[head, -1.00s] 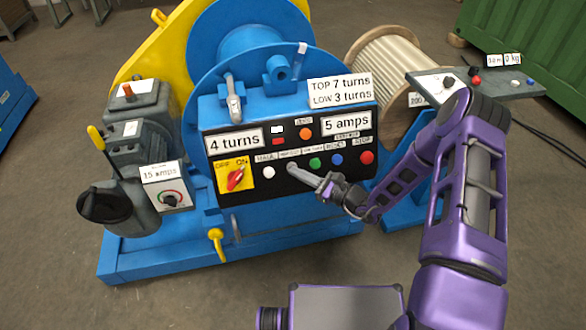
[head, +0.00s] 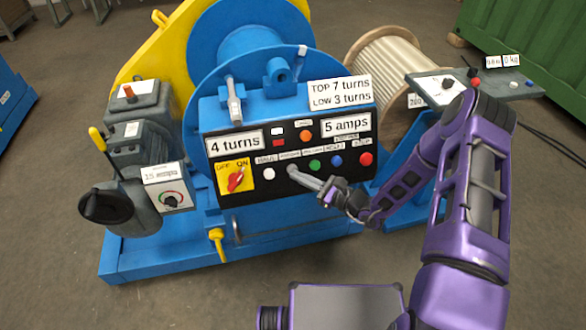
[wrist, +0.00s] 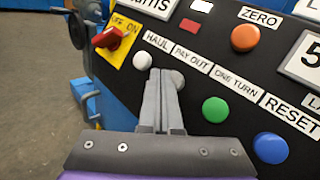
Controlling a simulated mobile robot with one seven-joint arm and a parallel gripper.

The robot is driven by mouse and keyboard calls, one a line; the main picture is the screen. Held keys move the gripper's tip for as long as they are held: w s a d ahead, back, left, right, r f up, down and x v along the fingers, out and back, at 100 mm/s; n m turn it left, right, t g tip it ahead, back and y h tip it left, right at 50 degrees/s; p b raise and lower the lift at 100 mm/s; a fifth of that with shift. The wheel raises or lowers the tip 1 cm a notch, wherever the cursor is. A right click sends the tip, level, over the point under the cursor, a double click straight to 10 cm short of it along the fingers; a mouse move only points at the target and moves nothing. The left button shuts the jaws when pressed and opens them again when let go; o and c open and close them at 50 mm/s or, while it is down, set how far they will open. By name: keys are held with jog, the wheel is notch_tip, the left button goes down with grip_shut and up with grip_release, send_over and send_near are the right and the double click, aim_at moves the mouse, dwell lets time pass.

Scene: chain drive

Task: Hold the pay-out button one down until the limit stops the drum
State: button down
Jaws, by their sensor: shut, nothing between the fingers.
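The winch's black control panel (head: 300,195) carries a row of buttons. In the wrist view, the grey pay-out button (wrist: 178,79) sits under the PAY OUT label, between the white haul button (wrist: 142,60) and the green one-turn button (wrist: 215,110). My gripper (wrist: 163,73) is shut and empty, its fingertips at the grey button and covering its left part. Whether the button is pressed in cannot be told. In the head view my gripper (head: 292,170) meets the panel there. The turns display (head: 234,143) reads 4 turns. The blue drum (head: 250,45) stands behind the panel.
A limits plate (head: 340,92) reads TOP 7, LOW 3 turns. The amps display (head: 347,125) reads 5 amps. A red switch (head: 236,180) is left of the buttons, a red stop button (head: 366,159) at the right end. A rope reel (head: 392,75) stands behind my arm.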

jog(key=s+p, duration=0.1)
jog(key=s+r, duration=0.1)
jog(key=s, duration=0.1)
jog(key=s+d+r+p, duration=0.1)
jog(key=shift+s+d+r+p, duration=0.1)
jog(key=shift+s+p, duration=0.1)
jog(key=shift+p, duration=0.15)
dwell(0.7)
